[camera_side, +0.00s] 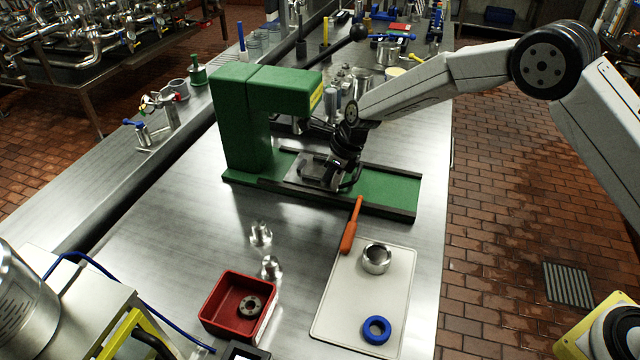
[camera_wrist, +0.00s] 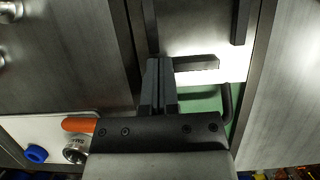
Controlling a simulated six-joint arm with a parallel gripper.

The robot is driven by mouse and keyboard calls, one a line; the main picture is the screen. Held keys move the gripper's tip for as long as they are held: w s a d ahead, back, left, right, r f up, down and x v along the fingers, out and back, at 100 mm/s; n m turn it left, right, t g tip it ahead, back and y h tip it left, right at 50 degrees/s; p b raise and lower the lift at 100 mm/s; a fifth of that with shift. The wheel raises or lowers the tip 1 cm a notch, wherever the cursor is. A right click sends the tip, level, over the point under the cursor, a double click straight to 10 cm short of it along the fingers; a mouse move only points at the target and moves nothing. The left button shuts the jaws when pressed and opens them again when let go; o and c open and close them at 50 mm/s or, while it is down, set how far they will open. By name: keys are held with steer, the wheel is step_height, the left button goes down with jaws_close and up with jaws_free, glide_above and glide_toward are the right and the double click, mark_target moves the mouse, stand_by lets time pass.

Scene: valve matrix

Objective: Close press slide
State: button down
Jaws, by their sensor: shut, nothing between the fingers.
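The green press (camera_side: 245,120) stands on the steel bench, with its base and dark rails running out to the right. The metal slide plate (camera_side: 303,166) lies between the rails, partly out from under the press head; my wrist hides some of it. In the wrist view the slide plate (camera_wrist: 215,45) is bright, with a dark raised bar (camera_wrist: 197,64) near its edge. My gripper (camera_side: 338,184) is low over the slide. In the wrist view my gripper's fingers (camera_wrist: 158,64) are shut and empty, close beside the bar's left end. I cannot tell whether they touch it.
An orange-handled tool (camera_side: 350,228) lies near the base's front edge. A white board (camera_side: 338,305) holds a metal ring (camera_side: 376,258) and a blue ring (camera_side: 377,330). A red tray (camera_side: 216,309) stands left of it.

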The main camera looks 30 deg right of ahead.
mark_target(352, 181)
steer(key=shift+s+d, duration=0.8)
steer(key=shift+d, duration=0.05)
steer(key=shift+s+d, duration=0.9)
steer(key=shift+s, duration=0.05)
steer(key=v, duration=1)
steer(key=x, duration=1)
steer(key=shift+w+a+f, duration=0.15)
steer(key=shift+w+a, duration=0.2)
steer(key=shift+a, duration=0.15)
steer(key=shift+s+d, duration=0.55)
steer(key=shift+d, duration=0.1)
steer(key=shift+s+d, duration=1)
steer(key=shift+s, duration=0.05)
steer(key=s+d+r+n+t, duration=0.1)
steer(key=s+r+n, duration=0.1)
steer(key=r+n, duration=0.2)
steer(key=s+r+n+t+h, duration=0.1)
steer(key=s+r+n+t, duration=0.1)
steer(key=n, duration=0.9)
steer(key=shift+s+d+r+n+t+h, duration=0.35)
steer(key=shift+s+r, duration=0.2)
steer(key=shift+r, duration=0.65)
